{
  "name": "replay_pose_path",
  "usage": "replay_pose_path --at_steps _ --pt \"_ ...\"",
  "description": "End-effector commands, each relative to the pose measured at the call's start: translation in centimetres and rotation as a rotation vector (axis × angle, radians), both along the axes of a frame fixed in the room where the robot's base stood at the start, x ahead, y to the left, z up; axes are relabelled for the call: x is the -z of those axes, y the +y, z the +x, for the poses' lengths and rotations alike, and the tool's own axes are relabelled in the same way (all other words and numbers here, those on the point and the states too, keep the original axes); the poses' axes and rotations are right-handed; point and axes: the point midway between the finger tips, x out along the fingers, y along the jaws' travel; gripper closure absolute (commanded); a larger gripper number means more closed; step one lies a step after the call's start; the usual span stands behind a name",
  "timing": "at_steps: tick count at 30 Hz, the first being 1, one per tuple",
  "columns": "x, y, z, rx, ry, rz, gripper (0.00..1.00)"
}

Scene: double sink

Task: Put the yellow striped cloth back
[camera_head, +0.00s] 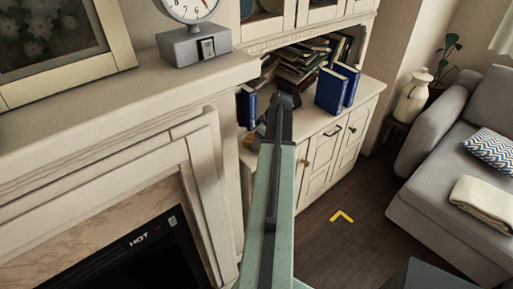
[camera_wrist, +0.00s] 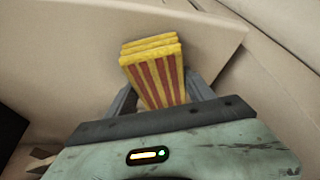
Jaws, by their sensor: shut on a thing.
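The yellow striped cloth (camera_wrist: 155,76) is a folded stack with red stripes, in the middle of the wrist view. My gripper (camera_wrist: 160,95) is shut on it, with one finger on each side. The cloth's lower end is hidden behind my gripper's body. In the head view my arm reaches forward to the cabinet, and my gripper (camera_head: 285,100) is near the open shelf. I cannot make out the cloth in the head view.
A pale cabinet (camera_head: 330,140) holds blue books (camera_head: 338,88) and leaning books (camera_head: 300,65). A mantel (camera_head: 110,110) with a clock (camera_head: 192,35) stands close on the left. A grey sofa (camera_head: 440,130) is at the right.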

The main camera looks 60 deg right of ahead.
Motion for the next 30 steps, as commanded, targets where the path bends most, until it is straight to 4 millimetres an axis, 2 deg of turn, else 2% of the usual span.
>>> replay_pose_path --at_steps 8,9,11,26,30 --pt "0.21 -0.34 -0.44 0.008 0.0 0.0 0.71" --pt "0.14 -0.36 -0.46 0.008 0.0 0.0 0.33" --pt "0.07 -0.36 -0.47 0.008 0.0 0.0 0.17" --pt "0.03 -0.36 -0.52 0.009 0.0 0.0 0.17" --pt "-0.75 -0.39 -0.63 0.009 0.0 0.001 0.17"
